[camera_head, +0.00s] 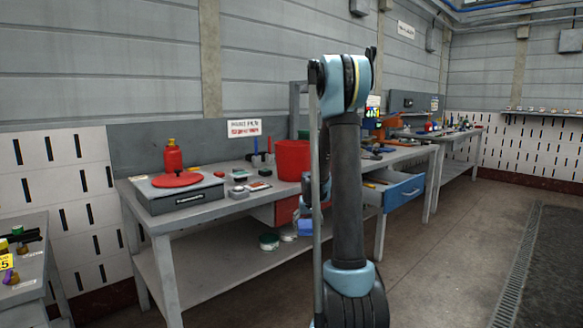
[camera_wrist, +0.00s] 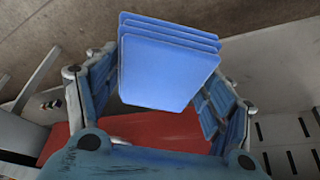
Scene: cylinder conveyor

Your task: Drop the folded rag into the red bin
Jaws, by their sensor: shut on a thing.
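The folded rag (camera_wrist: 168,62) is a blue stack of several flat layers, held between the two blue fingers of my gripper (camera_wrist: 160,82) in the wrist view. In the head view, a blue patch that looks like the rag (camera_head: 305,227) shows low beside my arm, below the tabletop's front edge. My gripper is mostly hidden there behind my upright arm. The red bin (camera_head: 292,160) stands on the workbench, just left of my arm, and its inside cannot be seen. A red surface (camera_wrist: 150,129) lies behind the rag in the wrist view; I cannot tell which object it is.
The workbench (camera_head: 222,207) carries a grey case (camera_head: 178,197) with a red disc (camera_head: 177,180), a red bottle (camera_head: 172,156) and small parts. A blue drawer (camera_head: 404,192) stands open right of my arm. Several small items sit on the lower shelf (camera_head: 205,272). The right floor is clear.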

